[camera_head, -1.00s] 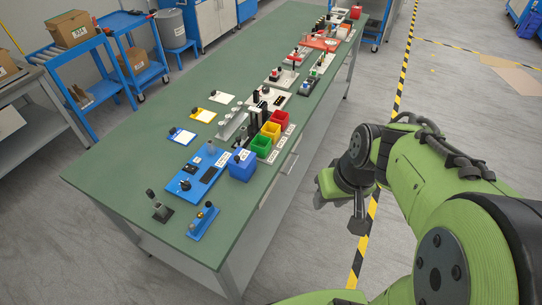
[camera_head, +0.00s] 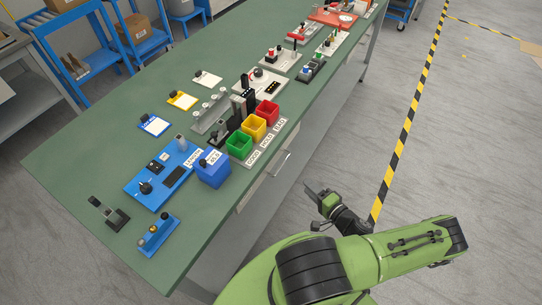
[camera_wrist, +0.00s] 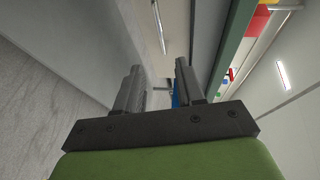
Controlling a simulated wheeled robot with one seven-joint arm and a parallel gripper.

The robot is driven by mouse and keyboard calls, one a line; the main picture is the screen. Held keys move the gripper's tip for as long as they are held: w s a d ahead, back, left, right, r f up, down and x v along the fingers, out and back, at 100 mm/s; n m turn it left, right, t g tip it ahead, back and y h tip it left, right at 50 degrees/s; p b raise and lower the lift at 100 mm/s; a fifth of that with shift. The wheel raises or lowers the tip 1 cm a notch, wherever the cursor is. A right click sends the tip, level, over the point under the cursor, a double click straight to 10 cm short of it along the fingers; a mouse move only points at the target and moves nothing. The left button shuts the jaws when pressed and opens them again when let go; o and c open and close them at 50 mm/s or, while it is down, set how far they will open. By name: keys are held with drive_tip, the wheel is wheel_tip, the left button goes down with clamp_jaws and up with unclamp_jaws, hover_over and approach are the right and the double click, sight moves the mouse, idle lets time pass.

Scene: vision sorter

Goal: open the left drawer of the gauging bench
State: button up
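The gauging bench (camera_head: 95,165) has a green top and pale grey front panels. A light drawer handle (camera_head: 283,163) shows on its front below the red and yellow bins. In the wrist view one bar handle (camera_wrist: 159,27) is at the top and another bright bar (camera_wrist: 281,75) is at the right; I cannot tell which belongs to the left drawer. No drawer visibly stands out from the front. My gripper (camera_head: 318,192) is beside the bench front, low and apart from the handle. In the wrist view my gripper (camera_wrist: 158,82) is open with nothing between its fingers.
Green (camera_head: 238,146), yellow (camera_head: 254,129) and red (camera_head: 267,114) bins and a blue bin (camera_head: 211,170) stand near the bench's front edge. Blue carts (camera_head: 85,70) stand behind the bench. Floor with a striped line (camera_head: 408,125) is free at the right.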

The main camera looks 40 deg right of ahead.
sight(283, 163)
drive_tip(key=w+f+b, duration=0.1)
drive_tip(key=w, duration=0.4)
drive_tip(key=w+f+b, duration=0.1)
drive_tip(key=w, duration=0.9)
drive_tip(key=shift+w+d+f+b, duration=0.15)
drive_tip(key=shift+d+f+b, duration=0.2)
drive_tip(key=shift+f+b, duration=0.05)
clamp_jaws()
